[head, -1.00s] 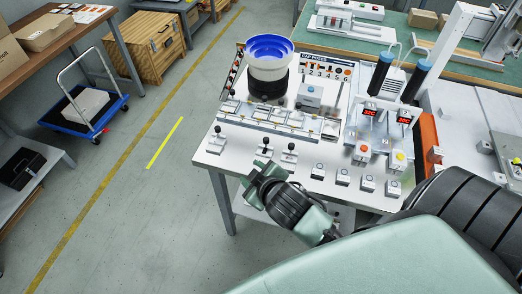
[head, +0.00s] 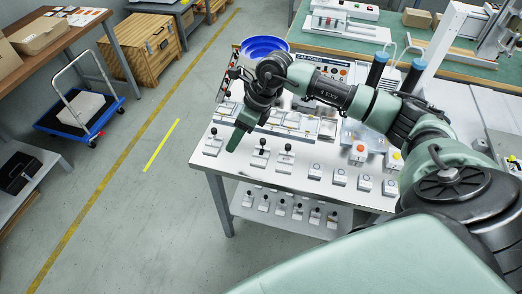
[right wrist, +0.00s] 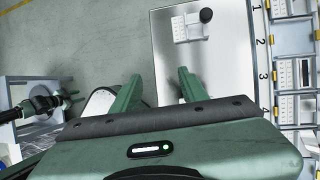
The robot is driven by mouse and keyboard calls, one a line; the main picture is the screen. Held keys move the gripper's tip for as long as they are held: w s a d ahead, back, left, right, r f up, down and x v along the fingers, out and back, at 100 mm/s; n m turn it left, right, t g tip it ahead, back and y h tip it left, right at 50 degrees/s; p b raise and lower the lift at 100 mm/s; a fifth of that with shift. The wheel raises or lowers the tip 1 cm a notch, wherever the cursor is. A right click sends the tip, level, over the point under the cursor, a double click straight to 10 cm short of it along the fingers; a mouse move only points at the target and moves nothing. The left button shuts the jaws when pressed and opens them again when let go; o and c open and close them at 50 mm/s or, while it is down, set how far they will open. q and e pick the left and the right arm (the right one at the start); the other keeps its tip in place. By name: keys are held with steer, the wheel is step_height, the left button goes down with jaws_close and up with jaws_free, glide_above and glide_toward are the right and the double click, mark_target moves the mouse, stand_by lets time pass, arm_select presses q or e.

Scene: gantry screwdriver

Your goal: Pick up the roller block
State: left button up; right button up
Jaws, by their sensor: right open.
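I cannot tell for certain which piece is the roller block. Small pale blocks with dark round tops stand along the table's front: one at the left (head: 212,142), one in the middle (head: 261,154) and one to its right (head: 286,159). My right gripper (head: 238,142) points down above the table's front left, between the left and middle blocks in the head view. In the right wrist view my right gripper (right wrist: 158,84) has its fingers apart and nothing between them. A pale block with a black knob (right wrist: 189,25) lies ahead of the fingertips, apart from them. My left gripper does not show.
A blue bowl (head: 264,45) stands behind my arm. A row of compartments (head: 290,124) lies behind the front blocks. Button boxes (head: 340,176) line the front right. The lower shelf (head: 250,212) holds several similar blocks. Open floor lies left of the table.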

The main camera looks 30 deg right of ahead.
mark_target(263, 139)
steer(key=d+h, duration=0.4)
steer(key=d, duration=0.6)
steer(key=shift+g, duration=0.5)
steer(key=f+p, duration=0.1)
steer(key=f, duration=0.2)
steer(key=a+f, duration=0.1)
steer(key=f, duration=0.1)
steer(key=shift+s+a+f+p, duration=0.1)
steer(key=shift+s+f+p, duration=0.05)
steer(key=shift+f+p, duration=0.25)
steer(key=shift+f, duration=0.65)
jaws_close()
